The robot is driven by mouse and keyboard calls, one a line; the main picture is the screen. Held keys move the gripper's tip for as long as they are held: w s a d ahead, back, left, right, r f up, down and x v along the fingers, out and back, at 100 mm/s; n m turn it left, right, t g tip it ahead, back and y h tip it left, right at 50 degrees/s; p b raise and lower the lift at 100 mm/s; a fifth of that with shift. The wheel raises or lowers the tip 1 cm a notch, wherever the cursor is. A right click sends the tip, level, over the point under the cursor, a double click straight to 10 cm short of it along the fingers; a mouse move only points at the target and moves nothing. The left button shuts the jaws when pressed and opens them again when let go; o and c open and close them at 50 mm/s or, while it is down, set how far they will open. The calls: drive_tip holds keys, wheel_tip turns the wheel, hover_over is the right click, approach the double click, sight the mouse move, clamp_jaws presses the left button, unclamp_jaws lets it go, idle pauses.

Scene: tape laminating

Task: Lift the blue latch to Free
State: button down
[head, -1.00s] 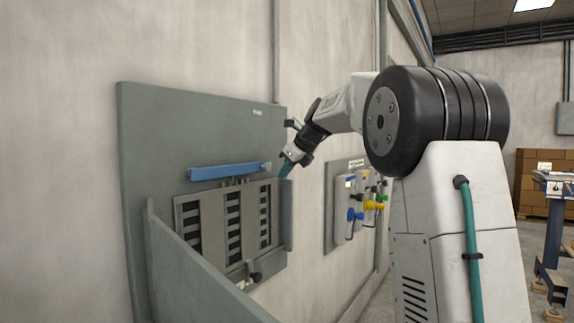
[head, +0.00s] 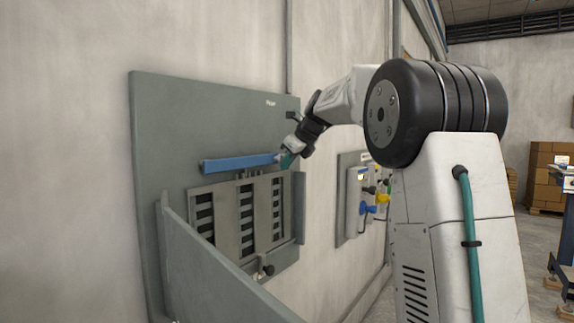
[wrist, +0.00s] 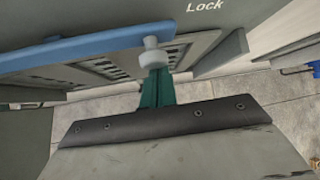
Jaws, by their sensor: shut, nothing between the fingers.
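The blue latch (head: 236,163) is a long bar lying roughly level across the grey wall panel, above the slotted plate. In the wrist view the latch (wrist: 75,48) runs in from the left and ends at a pale round knob (wrist: 152,56). My gripper (head: 287,160) is at the latch's right end, with its teal fingers shut. In the wrist view the fingers (wrist: 155,90) are just below the knob and overlap its lower edge. I cannot tell whether they touch it. A "Lock" label (wrist: 204,5) shows on the panel above the knob.
A grey slotted plate (head: 225,225) sits under the latch, with a grey guard (head: 225,265) sticking out in front at the lower left. A dark knob (head: 266,271) is at the plate's bottom. A second panel (head: 345,165) with coloured fittings is farther right.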

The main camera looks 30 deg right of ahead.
drive_tip(key=a+r+n+t+h, duration=0.1)
drive_tip(key=a+r+h, duration=0.1)
drive_tip(key=r, duration=0.6)
drive_tip(key=s+a+r+n+t+h, duration=0.1)
drive_tip(key=a+r+h, duration=0.1)
drive_tip(key=r, duration=0.5)
drive_tip(key=shift+s+r, duration=0.25)
drive_tip(key=shift+r, duration=0.15)
drive_tip(key=shift+a+r, duration=0.1)
drive_tip(key=shift+a, duration=0.05)
drive_tip(key=d+f, duration=0.3)
drive_tip(key=f+v, duration=0.1)
drive_tip(key=v, duration=0.8)
drive_tip(key=shift+s+a, duration=0.25)
drive_tip(key=shift+s, duration=0.1)
drive_tip(key=shift+n, duration=0.3)
